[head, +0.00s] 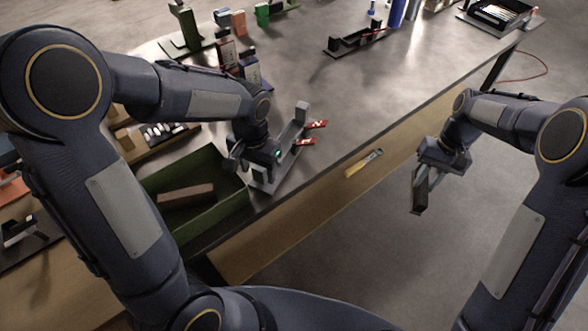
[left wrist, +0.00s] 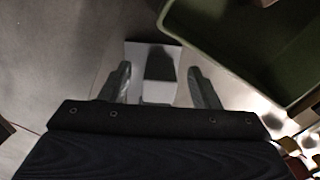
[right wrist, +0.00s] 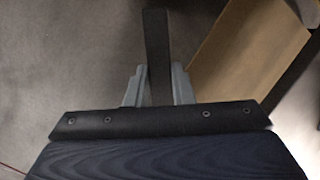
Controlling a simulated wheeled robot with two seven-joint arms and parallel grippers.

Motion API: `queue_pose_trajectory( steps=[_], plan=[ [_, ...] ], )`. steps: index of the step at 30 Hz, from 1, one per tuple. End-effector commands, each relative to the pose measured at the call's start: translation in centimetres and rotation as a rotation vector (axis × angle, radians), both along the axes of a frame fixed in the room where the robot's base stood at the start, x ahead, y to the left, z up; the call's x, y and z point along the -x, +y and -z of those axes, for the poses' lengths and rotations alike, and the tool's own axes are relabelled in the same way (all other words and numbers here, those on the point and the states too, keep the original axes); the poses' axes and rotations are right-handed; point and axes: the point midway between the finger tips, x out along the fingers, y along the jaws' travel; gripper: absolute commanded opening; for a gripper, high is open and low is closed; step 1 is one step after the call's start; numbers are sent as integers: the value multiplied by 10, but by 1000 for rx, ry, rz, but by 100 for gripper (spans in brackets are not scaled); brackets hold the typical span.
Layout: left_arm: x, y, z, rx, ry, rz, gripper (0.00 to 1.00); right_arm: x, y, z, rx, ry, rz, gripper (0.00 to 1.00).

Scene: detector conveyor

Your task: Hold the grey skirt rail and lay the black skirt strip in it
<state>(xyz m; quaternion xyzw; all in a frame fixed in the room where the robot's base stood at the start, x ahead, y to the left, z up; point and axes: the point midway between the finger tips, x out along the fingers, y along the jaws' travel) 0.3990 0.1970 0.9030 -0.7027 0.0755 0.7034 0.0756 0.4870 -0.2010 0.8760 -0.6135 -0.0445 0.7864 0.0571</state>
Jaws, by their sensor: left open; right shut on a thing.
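A long grey piece that looks like the grey skirt rail (head: 289,139) lies near the front edge of the bench, with a taller grey block at its far end. My left gripper (head: 258,168) is open over its near end. In the left wrist view a dark block on a pale plate (left wrist: 155,93) shows between the open fingers, apart from both. My right gripper (head: 424,179) is shut on the black skirt strip (head: 420,197), off the bench to the right. The strip (right wrist: 156,50) sticks out past the fingers in the right wrist view.
A green tray (head: 222,217) holding a brown block (head: 186,196) lies left of the grey piece. Red clips (head: 316,124) stick out on its right. A black holder (head: 357,41) stands farther back.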

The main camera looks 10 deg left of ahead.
Motion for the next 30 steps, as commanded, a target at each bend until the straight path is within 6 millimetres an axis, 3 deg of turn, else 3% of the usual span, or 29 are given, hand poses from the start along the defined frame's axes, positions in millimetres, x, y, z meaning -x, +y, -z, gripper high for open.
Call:
queue_pose_trajectory(
  steps=[6,15,28,30],
  plan=[
    [1,1,17,0,1,-2,56,0,0,1,0,0,0,0],
    [0,0,18,0,-1,-2,56,0,0,1,0,-1,0,0],
    [0,0,18,0,-1,-1,0,0,0,1,0,-1,0,0],
    [0,0,18,0,-1,-1,0,0,0,1,0,-1,0,0]
  ],
)
